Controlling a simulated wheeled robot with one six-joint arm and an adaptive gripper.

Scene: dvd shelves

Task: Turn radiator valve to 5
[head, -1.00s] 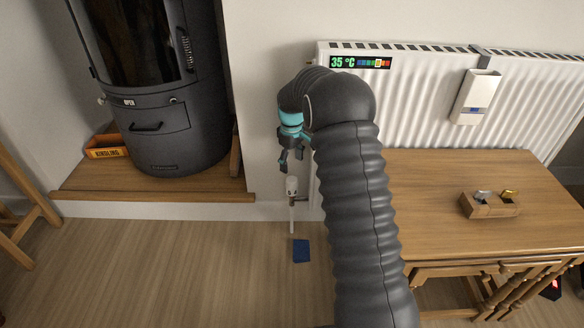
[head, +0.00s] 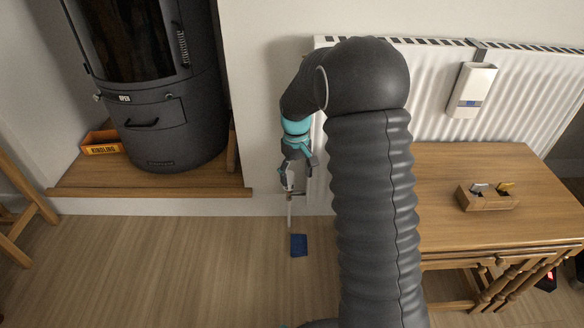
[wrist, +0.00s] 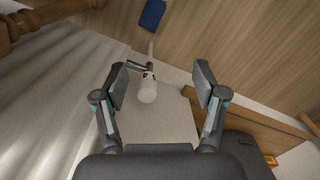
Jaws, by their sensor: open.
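The white radiator valve (wrist: 148,90) stands upright on a thin pipe at the radiator's lower left corner. In the wrist view it lies between the two open fingers of my gripper (wrist: 160,73), nearer the left finger, with a gap on both sides. In the head view my gripper (head: 286,177) is right at the valve and hides most of it. The pipe (head: 290,212) shows below it. The white ribbed radiator (head: 430,90) is partly behind my arm. The number set on the valve cannot be read.
A blue object (head: 299,245) lies on the floor below the valve. A dark stove (head: 165,90) and a kindling box (head: 102,142) stand on a wooden ledge at left.

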